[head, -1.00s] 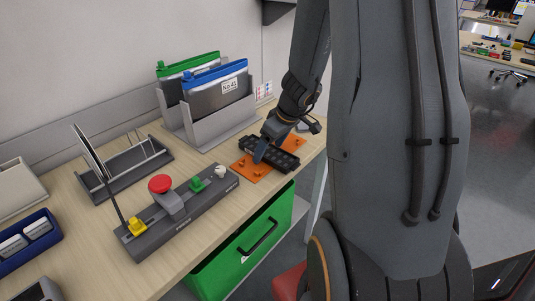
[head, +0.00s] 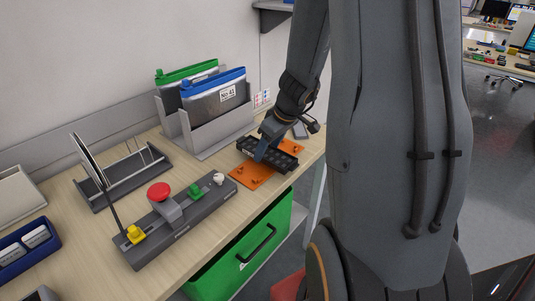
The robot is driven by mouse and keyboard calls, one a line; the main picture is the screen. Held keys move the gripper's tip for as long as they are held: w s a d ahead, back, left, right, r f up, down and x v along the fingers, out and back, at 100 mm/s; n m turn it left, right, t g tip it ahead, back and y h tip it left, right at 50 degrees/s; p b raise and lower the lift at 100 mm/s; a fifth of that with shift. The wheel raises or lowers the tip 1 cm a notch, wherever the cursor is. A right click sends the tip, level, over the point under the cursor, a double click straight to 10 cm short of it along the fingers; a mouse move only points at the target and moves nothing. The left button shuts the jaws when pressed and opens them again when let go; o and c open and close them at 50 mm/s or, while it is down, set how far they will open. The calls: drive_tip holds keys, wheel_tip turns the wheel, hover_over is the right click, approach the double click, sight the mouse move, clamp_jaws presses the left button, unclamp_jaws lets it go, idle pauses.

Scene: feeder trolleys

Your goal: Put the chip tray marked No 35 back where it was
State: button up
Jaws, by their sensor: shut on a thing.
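A black chip tray (head: 285,158) with rows of pockets is over an orange plate with small pegs (head: 251,174) near the right end of the wooden bench. My gripper (head: 264,151) reaches down from above and is shut on the tray's left part. The tray hides part of the orange plate. I cannot tell whether the tray touches the plate or hangs just above it. No number can be read on the tray.
A grey control box (head: 178,225) with a red button, yellow and green parts lies left of the plate. Grey holders with pouches, one labelled No 41 (head: 228,94), stand behind. A green drawer (head: 250,245) is below the bench. A dark rack (head: 125,175) stands at left.

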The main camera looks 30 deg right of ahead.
sight(272, 151)
wheel_tip(272, 151, up, 7)
drive_tip(key=shift+r, duration=0.1)
drive_tip(key=f+b, duration=0.3)
drive_tip(key=d+f+b, duration=0.1)
drive_tip(key=f+b, duration=0.1)
drive_tip(key=b, duration=0.2)
drive_tip(key=f+b, duration=0.3)
drive_tip(key=shift+w+d+f, duration=0.2)
drive_tip(key=shift+d+f, duration=0.1)
drive_tip(key=shift+f, duration=0.05)
drive_tip(key=shift+f+b, duration=0.65)
drive_tip(key=shift+b, duration=0.15)
idle(0.3)
drive_tip(key=o, duration=1.3)
drive_tip(key=shift+r, duration=0.1)
drive_tip(key=v, duration=0.7)
drive_tip(key=shift+s+r, duration=0.15)
drive_tip(key=shift+r, duration=0.2)
